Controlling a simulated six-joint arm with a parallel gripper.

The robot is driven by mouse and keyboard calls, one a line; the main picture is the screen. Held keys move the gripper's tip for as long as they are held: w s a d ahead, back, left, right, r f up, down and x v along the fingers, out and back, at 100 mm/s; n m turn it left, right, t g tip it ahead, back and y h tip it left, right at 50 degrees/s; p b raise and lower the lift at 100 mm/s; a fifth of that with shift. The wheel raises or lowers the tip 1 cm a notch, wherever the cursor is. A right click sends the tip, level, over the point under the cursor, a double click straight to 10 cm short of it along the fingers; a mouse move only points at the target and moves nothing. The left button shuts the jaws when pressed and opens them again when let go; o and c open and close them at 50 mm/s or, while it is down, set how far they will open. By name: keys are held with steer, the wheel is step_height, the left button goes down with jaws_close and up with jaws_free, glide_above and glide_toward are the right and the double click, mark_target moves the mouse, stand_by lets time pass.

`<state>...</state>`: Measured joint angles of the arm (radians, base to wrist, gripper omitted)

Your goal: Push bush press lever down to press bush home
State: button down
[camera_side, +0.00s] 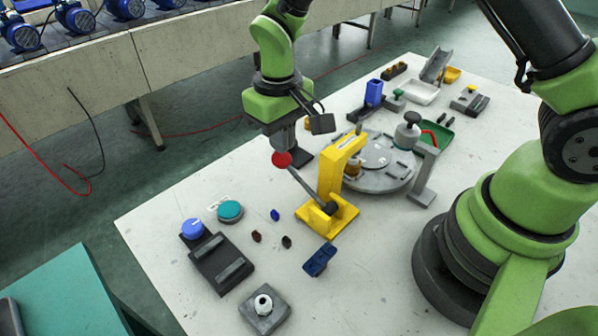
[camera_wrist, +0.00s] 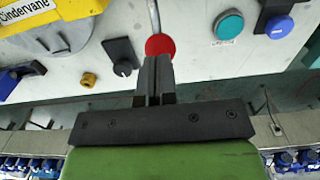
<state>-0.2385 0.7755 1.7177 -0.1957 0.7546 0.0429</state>
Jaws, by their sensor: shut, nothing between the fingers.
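The yellow bush press (camera_side: 328,188) stands on the white table at the edge of a grey round plate. Its grey lever (camera_side: 303,187) slants up to the left and ends in a red ball knob (camera_side: 281,159). My gripper (camera_side: 283,150) is shut and empty, with its fingertips at the knob from above. In the wrist view the red knob (camera_wrist: 160,44) shows just past the shut fingertips (camera_wrist: 154,62), and whether they touch it cannot be told. The yellow press body (camera_wrist: 60,10) is at the upper left there.
The grey round plate (camera_side: 385,178) carries parts beside the press. A teal button (camera_side: 230,211), a dark box with a blue button (camera_side: 192,228), small loose pieces and a blue block (camera_side: 320,260) lie in front. Trays (camera_side: 422,92) stand at the back.

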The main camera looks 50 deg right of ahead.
steer(key=shift+r, duration=2.35)
steer(key=shift+r, duration=0.1)
steer(key=s+d+r+m+t+y, duration=0.1)
steer(key=s+d+r+t, duration=0.1)
steer(key=s+r, duration=0.35)
steer(key=s+d+r+m+t, duration=0.1)
steer(key=s+d+r+t, duration=0.15)
steer(key=r, duration=0.55)
steer(key=s+r+m+t+y, duration=0.1)
steer(key=s+r+m+t, duration=0.1)
steer(key=s, duration=0.8)
steer(key=shift+s+d+r+t, duration=0.15)
steer(key=shift+s+d+t, duration=0.2)
steer(key=shift+d, duration=0.05)
